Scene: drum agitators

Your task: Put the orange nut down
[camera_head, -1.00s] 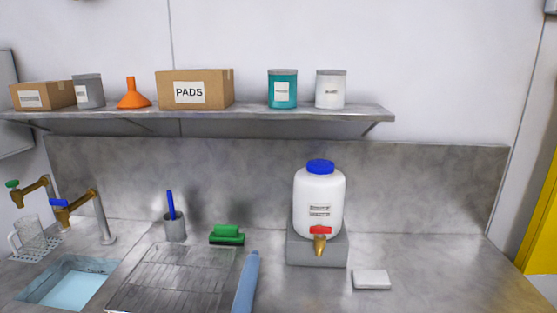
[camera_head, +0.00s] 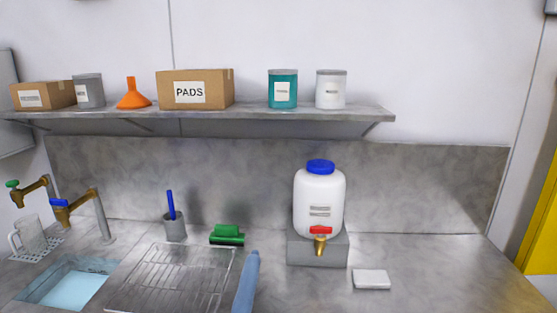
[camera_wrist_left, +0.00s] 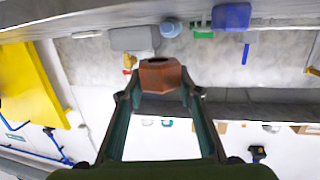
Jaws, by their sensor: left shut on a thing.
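The orange nut (camera_wrist_left: 161,77) is a brown-orange hexagonal piece with a dark hole in its top, seen in the left wrist view. My left gripper (camera_wrist_left: 160,93) is shut on it, with one finger on each side. The nut is held up in front of the counter and wall, and I see no surface touching it. Neither the nut nor my left gripper shows in the head view. My right gripper is in neither view.
A white dispenser (camera_head: 319,200) stands on a grey block (camera_head: 317,250). A white pad (camera_head: 371,279) lies to its right. A wire rack (camera_head: 170,280), a green brush (camera_head: 227,235) and a sink (camera_head: 70,285) are left. Bare counter (camera_head: 440,275) lies right.

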